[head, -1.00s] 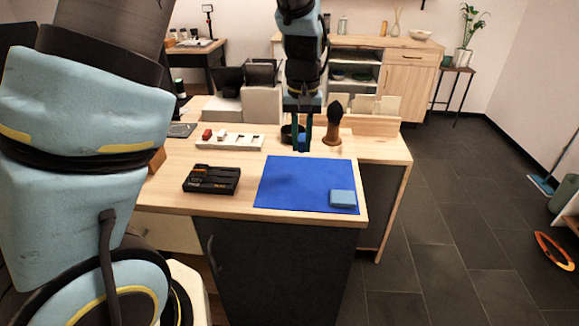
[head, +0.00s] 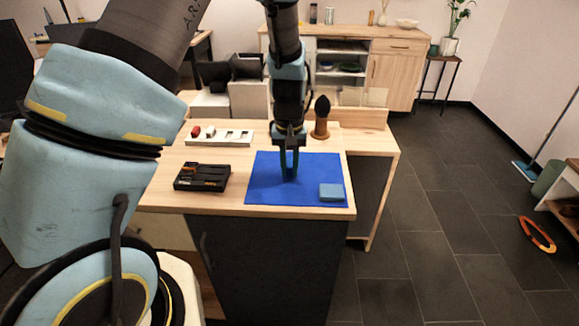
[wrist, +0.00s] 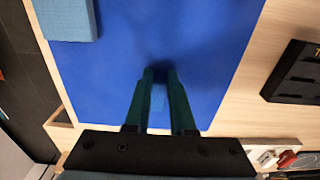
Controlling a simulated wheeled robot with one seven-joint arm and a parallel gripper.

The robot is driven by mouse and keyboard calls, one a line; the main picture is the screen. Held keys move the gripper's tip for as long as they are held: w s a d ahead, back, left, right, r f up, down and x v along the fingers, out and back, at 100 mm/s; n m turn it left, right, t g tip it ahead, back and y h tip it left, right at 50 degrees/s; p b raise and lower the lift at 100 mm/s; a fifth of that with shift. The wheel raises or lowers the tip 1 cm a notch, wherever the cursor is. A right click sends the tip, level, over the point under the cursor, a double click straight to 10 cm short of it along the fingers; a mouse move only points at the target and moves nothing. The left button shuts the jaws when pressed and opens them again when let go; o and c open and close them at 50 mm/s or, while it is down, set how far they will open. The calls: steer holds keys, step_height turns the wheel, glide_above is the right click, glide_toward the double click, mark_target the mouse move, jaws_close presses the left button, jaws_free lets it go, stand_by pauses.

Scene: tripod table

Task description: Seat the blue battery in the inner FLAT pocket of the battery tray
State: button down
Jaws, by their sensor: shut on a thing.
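My gripper (head: 289,177) is over the blue mat, with its fingers pointing down. The black battery tray (head: 202,177) lies on the table to the left of the mat, apart from my gripper. Part of it shows at the right edge of the wrist view (wrist: 301,76). Its separate pockets are too small to tell apart.
A light blue block (head: 331,192) lies on the blue mat (head: 262,190) near its front right corner. A white tray (head: 243,139) with red and white pieces stands behind the battery tray. A dark-topped brush (head: 321,118) stands behind the mat. Bare wood separates battery tray and mat.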

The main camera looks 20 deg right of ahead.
steer(key=c, duration=0.8)
jaws_free()
steer(key=shift+f, duration=0.15)
steer(key=shift+o, duration=0.2)
step_height(320, 180, up, 12)
steer(key=b, duration=0.3)
steer(key=a+n, duration=0.3)
steer(key=a, duration=2)
steer(key=shift+s+t, duration=0.15)
steer(key=shift+t, duration=0.25)
steer(key=shift+o, duration=0.5)
steer(key=s+a, duration=0.4)
steer(key=a, duration=0.3)
steer(key=shift+a+f+n, duration=0.15)
steer(key=shift+f+n, duration=0.25)
steer(key=shift+f, duration=0.05)
